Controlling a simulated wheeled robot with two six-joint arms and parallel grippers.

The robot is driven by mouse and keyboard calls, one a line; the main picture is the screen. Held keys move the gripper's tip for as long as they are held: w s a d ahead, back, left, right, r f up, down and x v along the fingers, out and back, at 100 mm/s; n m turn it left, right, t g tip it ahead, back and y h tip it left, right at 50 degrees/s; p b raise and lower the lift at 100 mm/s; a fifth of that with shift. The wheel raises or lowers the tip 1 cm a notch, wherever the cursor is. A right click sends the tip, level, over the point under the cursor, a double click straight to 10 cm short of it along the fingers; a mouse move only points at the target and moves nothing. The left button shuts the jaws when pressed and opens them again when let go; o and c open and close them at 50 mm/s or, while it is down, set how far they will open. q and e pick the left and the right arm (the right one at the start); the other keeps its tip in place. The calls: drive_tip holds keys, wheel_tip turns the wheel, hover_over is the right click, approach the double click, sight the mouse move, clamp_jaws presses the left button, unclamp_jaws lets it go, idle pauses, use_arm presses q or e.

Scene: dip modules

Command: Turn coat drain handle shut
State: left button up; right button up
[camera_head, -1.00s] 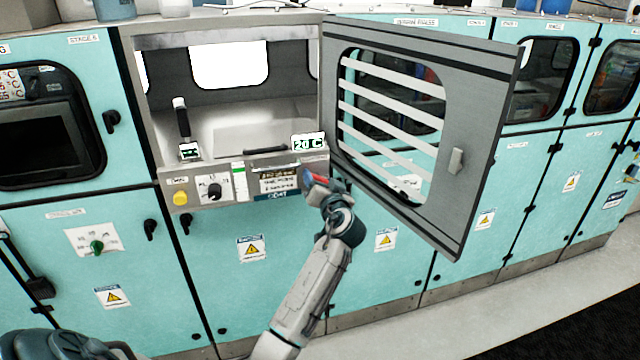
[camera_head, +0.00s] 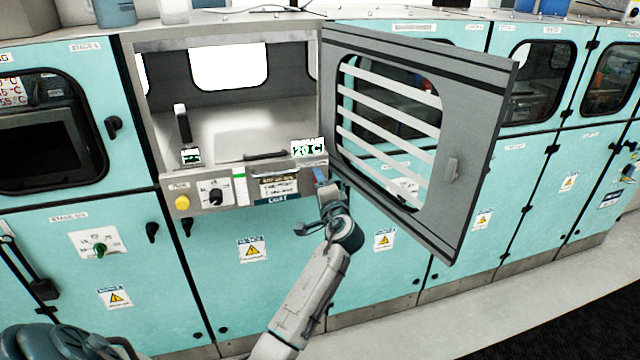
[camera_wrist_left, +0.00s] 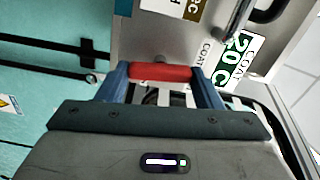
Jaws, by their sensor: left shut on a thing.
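The red coat drain handle (camera_wrist_left: 160,72) sits at the right end of the steel front panel (camera_head: 232,205), close to the "20 C" coat display (camera_head: 307,147). My left gripper (camera_head: 321,175) is at this panel corner, its blue fingers on both sides of the red handle in the left wrist view (camera_wrist_left: 162,82). It is shut on the handle. In the head view the fingers hide most of the handle, so its exact angle is hard to tell. My right gripper is not in view.
The open grey slatted door (camera_head: 480,110) stands just right of my left gripper. Above the panel is the open steel chamber (camera_head: 230,110). A yellow button (camera_head: 182,203) and a black knob (camera_head: 215,193) are on the panel's left. The teal cabinet fronts below are flat.

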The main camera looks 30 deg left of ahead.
use_arm(q)
drive_tip(key=shift+m+p, duration=0.3)
drive_tip(key=shift+m, duration=0.5)
drive_tip(key=shift+f, duration=0.1)
drive_tip(key=o, duration=1)
drive_tip(key=b+v, duration=0.4)
drive_tip(key=v, duration=0.7)
